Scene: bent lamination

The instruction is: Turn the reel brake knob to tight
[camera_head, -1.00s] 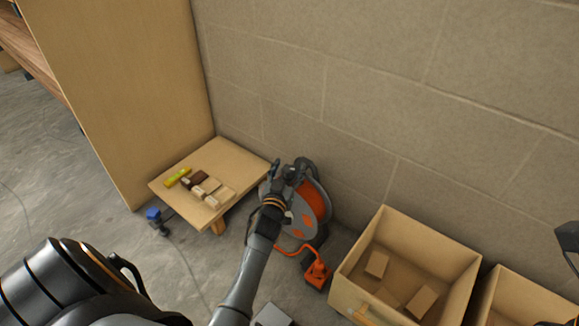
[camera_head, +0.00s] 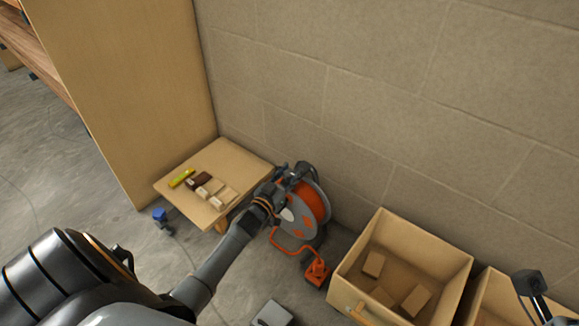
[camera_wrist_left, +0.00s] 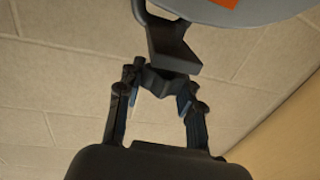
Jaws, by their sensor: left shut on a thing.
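The cable reel (camera_head: 313,204) has grey side discs, an orange drum and a dark frame, and stands on the floor by the wall. My left gripper (camera_head: 281,180) is at the upper left of the reel and hides part of it. In the left wrist view its two fingers (camera_wrist_left: 160,85) are shut on the dark reel brake knob (camera_wrist_left: 158,79), beside a black bracket (camera_wrist_left: 172,48) and the grey disc (camera_wrist_left: 260,10). No tight or loose mark is readable. A dark part of my right arm (camera_head: 530,283) shows at the lower right; its fingers cannot be made out.
A low wooden table (camera_head: 240,160) with several small blocks and a yellow piece stands left of the reel. An open box (camera_head: 445,255) with blocks stands to the right. The block wall is close behind.

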